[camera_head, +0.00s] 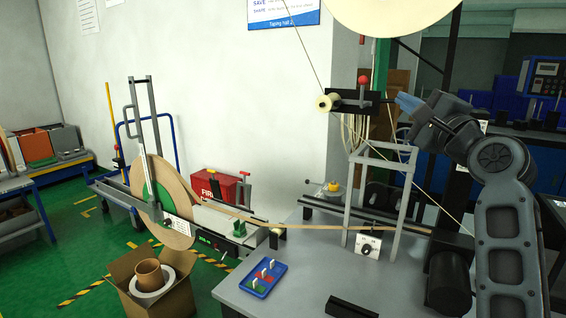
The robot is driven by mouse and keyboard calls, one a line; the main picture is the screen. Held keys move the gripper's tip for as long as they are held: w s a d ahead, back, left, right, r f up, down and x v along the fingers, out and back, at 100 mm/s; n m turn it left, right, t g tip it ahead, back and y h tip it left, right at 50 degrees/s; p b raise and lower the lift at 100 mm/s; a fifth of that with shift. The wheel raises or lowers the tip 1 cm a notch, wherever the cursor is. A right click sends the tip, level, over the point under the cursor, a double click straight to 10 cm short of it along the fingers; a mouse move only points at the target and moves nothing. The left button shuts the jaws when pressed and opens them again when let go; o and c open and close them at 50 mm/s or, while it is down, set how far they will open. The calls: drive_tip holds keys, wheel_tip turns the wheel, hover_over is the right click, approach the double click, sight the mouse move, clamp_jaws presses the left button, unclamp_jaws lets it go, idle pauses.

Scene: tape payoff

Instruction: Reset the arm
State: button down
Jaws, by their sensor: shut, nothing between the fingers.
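My arm (497,240) rises at the right of the view and bends left at its top joint. My gripper (405,102) is at its end, with blue fingers pointing left. The fingers are shut and hold nothing. They are close to the right end of a black bracket (350,101) with a red-knobbed lever (363,84) and a pale roller (327,102). I cannot tell whether the fingers touch the bracket.
A grey frame (412,190) stands on the grey bench (300,265) below my gripper. A brown tape reel (178,200), a blue tray (257,289) and a cardboard box (178,303) are at left.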

drive_tip(key=s+f+n+g+h, duration=0.1)
drive_tip(key=s+f+h, duration=0.1)
drive_tip(key=s+f, duration=0.45)
drive_tip(key=s+d+f+n+h, duration=0.1)
drive_tip(key=s+f, duration=0.2)
drive_tip(key=f, duration=0.7)
drive_tip(key=s+f+n+g+h, duration=0.15)
drive_tip(key=s+f, duration=0.25)
drive_tip(key=f, duration=0.5)
drive_tip(key=s+f+n+h, duration=0.1)
drive_tip(key=s+f+n, duration=0.1)
drive_tip(key=s+f, duration=0.45)
drive_tip(key=s+f+n, duration=0.2)
drive_tip(key=s+f, duration=0.1)
drive_tip(key=s, duration=0.7)
drive_tip(key=s+a+r+n+g, duration=0.1)
drive_tip(key=s+n, duration=0.4)
drive_tip(key=s, duration=0.9)
drive_tip(key=s+a+r+n+g, duration=0.1)
drive_tip(key=s+n, duration=0.4)
drive_tip(key=s, duration=0.9)
drive_tip(key=shift+a+r+g, duration=0.35)
drive_tip(key=shift+a+g, duration=0.2)
drive_tip(key=shift+a, duration=0.2)
